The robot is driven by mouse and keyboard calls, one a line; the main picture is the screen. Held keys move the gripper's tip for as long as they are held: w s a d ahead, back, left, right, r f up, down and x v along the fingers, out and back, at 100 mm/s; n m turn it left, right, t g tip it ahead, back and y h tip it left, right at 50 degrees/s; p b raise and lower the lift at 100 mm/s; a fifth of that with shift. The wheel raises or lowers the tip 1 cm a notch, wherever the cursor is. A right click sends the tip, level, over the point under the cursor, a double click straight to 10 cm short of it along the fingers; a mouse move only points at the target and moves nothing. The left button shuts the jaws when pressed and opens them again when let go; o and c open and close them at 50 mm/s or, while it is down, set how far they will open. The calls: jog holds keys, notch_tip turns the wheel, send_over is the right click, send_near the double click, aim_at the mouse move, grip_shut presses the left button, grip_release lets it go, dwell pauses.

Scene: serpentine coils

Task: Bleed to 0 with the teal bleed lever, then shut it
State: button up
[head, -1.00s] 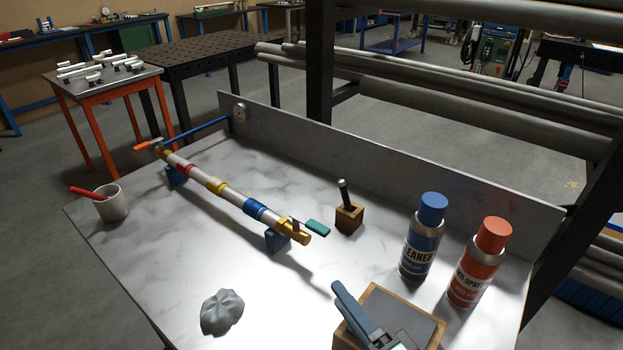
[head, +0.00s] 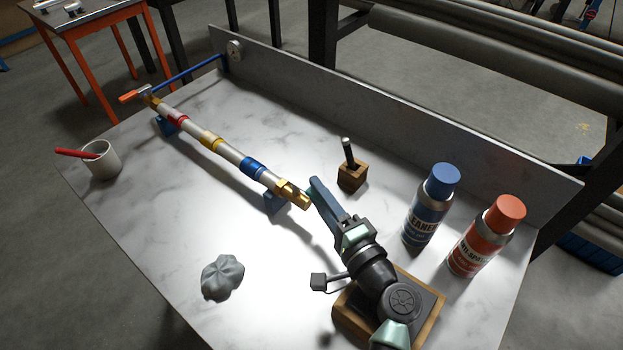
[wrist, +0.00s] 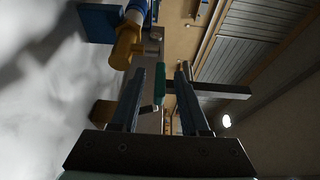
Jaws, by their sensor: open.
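The pipe (head: 230,151) has red, yellow and blue bands and a brass fitting (head: 293,194) at its near end. In the wrist view the teal bleed lever (wrist: 159,84) lies between my open fingers, beside the brass fitting (wrist: 125,47); I cannot tell whether they touch it. In the head view my gripper (head: 317,184) is at the pipe's near end and hides the lever. An orange lever (head: 129,96) is at the pipe's far end. A small round gauge (head: 235,49) is on the back panel, joined by a blue tube (head: 188,72); its reading is too small to tell.
A wooden block with a black peg (head: 352,174) stands close behind my gripper. A blue-capped can (head: 431,207) and a red-capped can (head: 487,238) stand at right. A grey rag (head: 221,278) and a cup with a red stick (head: 102,161) are at left.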

jog(key=shift+x, duration=1.65)
jog(key=shift+d, duration=0.1)
grip_shut()
